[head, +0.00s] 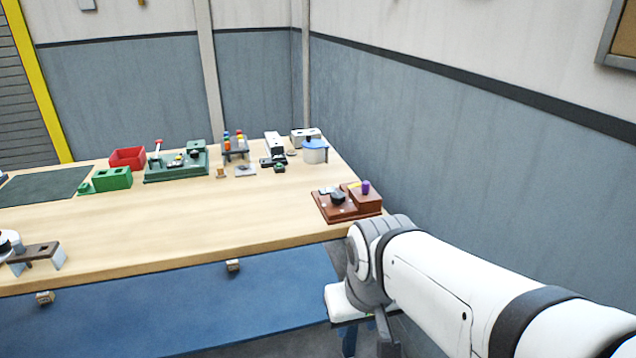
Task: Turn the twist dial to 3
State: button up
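A dark knob (338,197), which looks like the twist dial, sits on a reddish-brown board (325,209) at the right end of the table. It is too small here to read any numbers or its setting. A brown block with a purple knob (366,187) on it stands beside it on the same board. My arm comes in from the lower right, and its end is below and in front of the board, apart from the dial. My gripper is mostly hidden behind my own wrist, and its fingers cannot be made out.
The wooden table (190,228) has clear room left of the brown board. At the back stand a red bin (127,158), a green block (112,180), a green board (160,176) and a blue-lidded pot (315,145). A grey wall rises close on the right.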

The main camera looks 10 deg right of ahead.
aim_at(336, 197)
jog(key=u, duration=0.15)
jog(key=i, duration=0.9)
jog(key=z, duration=0.05)
